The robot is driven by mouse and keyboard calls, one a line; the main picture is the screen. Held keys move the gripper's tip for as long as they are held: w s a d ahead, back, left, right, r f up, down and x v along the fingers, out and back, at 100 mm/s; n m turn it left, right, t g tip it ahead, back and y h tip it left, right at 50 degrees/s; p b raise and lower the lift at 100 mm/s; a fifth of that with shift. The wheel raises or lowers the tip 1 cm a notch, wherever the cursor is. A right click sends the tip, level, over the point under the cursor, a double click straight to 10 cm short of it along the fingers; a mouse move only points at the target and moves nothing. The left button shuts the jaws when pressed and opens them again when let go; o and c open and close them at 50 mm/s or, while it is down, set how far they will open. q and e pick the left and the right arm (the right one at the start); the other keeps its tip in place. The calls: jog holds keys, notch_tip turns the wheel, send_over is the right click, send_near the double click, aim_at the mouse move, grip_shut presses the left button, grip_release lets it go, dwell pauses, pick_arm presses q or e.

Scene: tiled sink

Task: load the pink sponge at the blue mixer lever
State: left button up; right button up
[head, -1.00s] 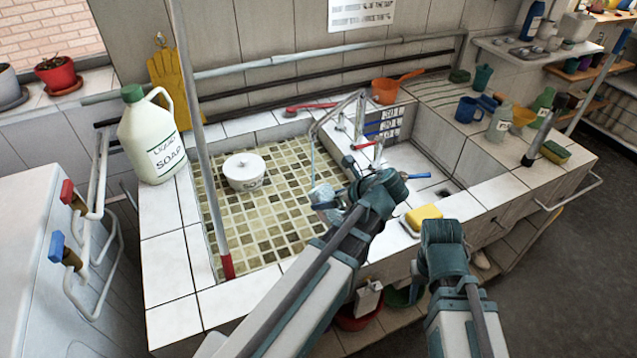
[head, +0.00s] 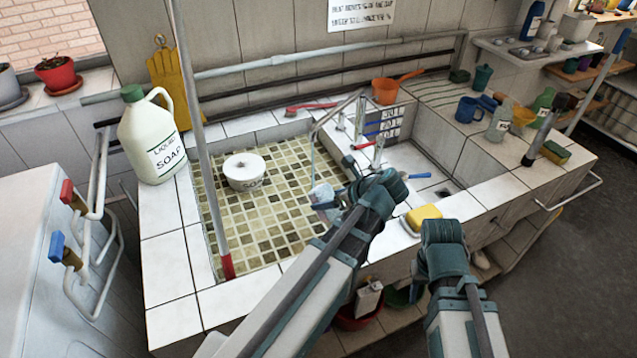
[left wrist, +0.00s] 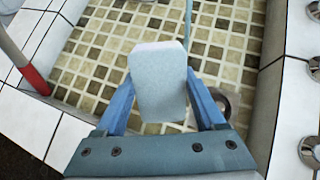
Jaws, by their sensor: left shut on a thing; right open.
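My left gripper (head: 335,193) is shut on a sponge (left wrist: 160,85) over the tiled basin. In the left wrist view the sponge stands upright between the blue fingers and looks pale blue-grey, with a faint pinkish top edge. It also shows in the head view (head: 321,193), partly hidden by the gripper. A thin bluish stream (head: 313,155) from the spout comes down to it; exact contact is unclear. A blue lever (head: 373,133) is on the taps behind, above a red lever (head: 363,146). My right gripper (head: 442,232) is right of the left one, its fingertips hidden.
A yellow sponge (head: 424,215) lies on the front ledge, near my right gripper. A grey pole (head: 205,140) with a red end leans at the left. A soap jug (head: 150,135) stands on the left ledge.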

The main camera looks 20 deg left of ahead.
pick_arm(q)
jog(key=shift+s+r, duration=0.1)
pick_arm(e)
jog(key=shift+r, duration=0.1)
pick_arm(q)
jog(key=shift+s+d+r+p, duration=0.6)
jog(key=shift+s+r+p, duration=0.2)
jog(key=shift+r+p, duration=0.15)
jog(key=shift+s+d+r+p, duration=0.9)
jog(key=shift+s+r+p, duration=0.1)
jog(key=shift+s+p, duration=0.1)
pick_arm(e)
notch_tip(320, 180, up, 4)
jog(key=shift+f, duration=0.1)
